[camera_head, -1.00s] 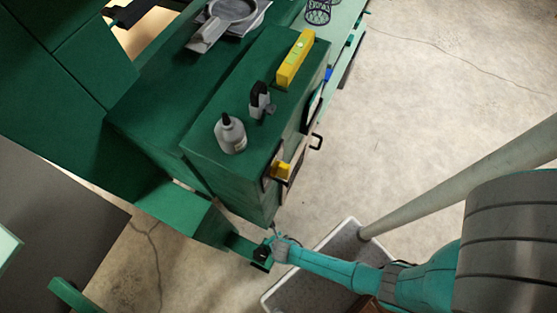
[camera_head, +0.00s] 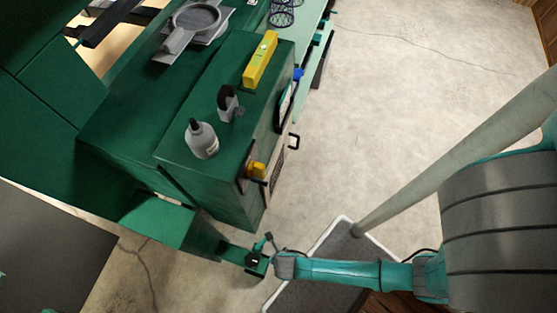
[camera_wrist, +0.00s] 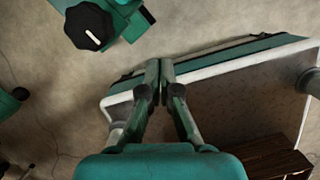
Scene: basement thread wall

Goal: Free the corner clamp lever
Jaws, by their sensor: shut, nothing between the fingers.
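A green bracket-like clamp part (camera_head: 232,252) juts from the low end of the green cabinet. A black knob with a white mark sits on it and shows at the upper left of the wrist view (camera_wrist: 90,27). A small thin upright piece (camera_head: 264,241) stands beside the knob; I cannot tell whether it is the clamp lever. My gripper (camera_wrist: 160,68) is shut and empty, its fingertips together, below and right of the knob in the wrist view and apart from it.
A white-rimmed tray (camera_head: 279,296) with a pale pole (camera_head: 445,150) stands on the floor by my arm. The green cabinet top holds a bottle (camera_head: 201,140), a grey-black item (camera_head: 227,103) and a yellow level (camera_head: 260,60). The concrete floor at right is clear.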

